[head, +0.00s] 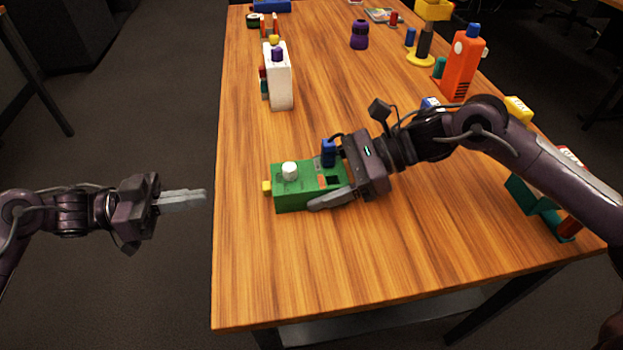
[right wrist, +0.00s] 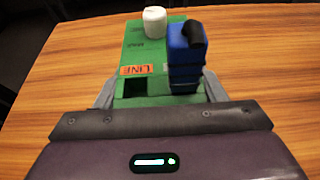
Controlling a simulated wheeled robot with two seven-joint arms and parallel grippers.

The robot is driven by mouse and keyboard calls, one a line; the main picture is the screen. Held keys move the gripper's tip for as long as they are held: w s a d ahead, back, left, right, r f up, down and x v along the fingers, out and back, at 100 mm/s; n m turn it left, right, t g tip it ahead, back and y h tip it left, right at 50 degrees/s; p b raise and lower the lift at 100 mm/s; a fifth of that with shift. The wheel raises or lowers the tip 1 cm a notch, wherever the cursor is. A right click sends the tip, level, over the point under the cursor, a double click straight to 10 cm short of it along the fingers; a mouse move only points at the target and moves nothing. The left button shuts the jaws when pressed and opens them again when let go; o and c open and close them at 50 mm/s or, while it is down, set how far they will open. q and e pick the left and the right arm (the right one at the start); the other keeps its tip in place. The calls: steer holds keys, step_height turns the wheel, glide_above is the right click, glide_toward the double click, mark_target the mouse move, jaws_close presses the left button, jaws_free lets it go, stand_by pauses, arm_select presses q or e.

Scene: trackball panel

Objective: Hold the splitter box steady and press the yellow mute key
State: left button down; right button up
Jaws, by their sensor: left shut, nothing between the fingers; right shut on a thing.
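The green splitter box (head: 292,196) lies on the wooden table near its left edge, with a white knob (head: 289,170) on top. The yellow mute key (head: 267,186) sticks out of the box's left side, facing my left gripper. A blue part (head: 328,152) stands at the box's right end. My right gripper (head: 335,186) is shut on the box at that end. The right wrist view shows the green box (right wrist: 143,58) between the fingers, with an orange LINE label. My left gripper (head: 205,197) is shut and empty, left of the table edge and apart from the key.
A white box (head: 279,85) with a purple knob stands behind the green box. An orange box (head: 461,68), a yellow stand (head: 421,58) and a purple object (head: 359,36) are farther back. The table (head: 310,265) in front is clear.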

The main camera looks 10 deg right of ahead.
mark_target(244, 205)
arm_select(q)
steer(key=shift+s+a+r+n+t+y, duration=0.2)
steer(key=shift+n+t+y, duration=0.25)
steer(key=shift+t+y, duration=0.85)
steer(key=shift+s+a+r+n+t+y, duration=0.15)
steer(key=shift+n+t+y, duration=0.35)
steer(key=shift+t+y, duration=0.85)
steer(key=shift+s+a+r+n+t+y, duration=0.15)
steer(key=shift+n+t+y, duration=0.3)
steer(key=shift+t+y, duration=0.85)
steer(key=shift+w, duration=0.1)
steer(key=shift+d, duration=4.35)
steer(key=shift+d, duration=0.15)
steer(key=shift+d, duration=0.3)
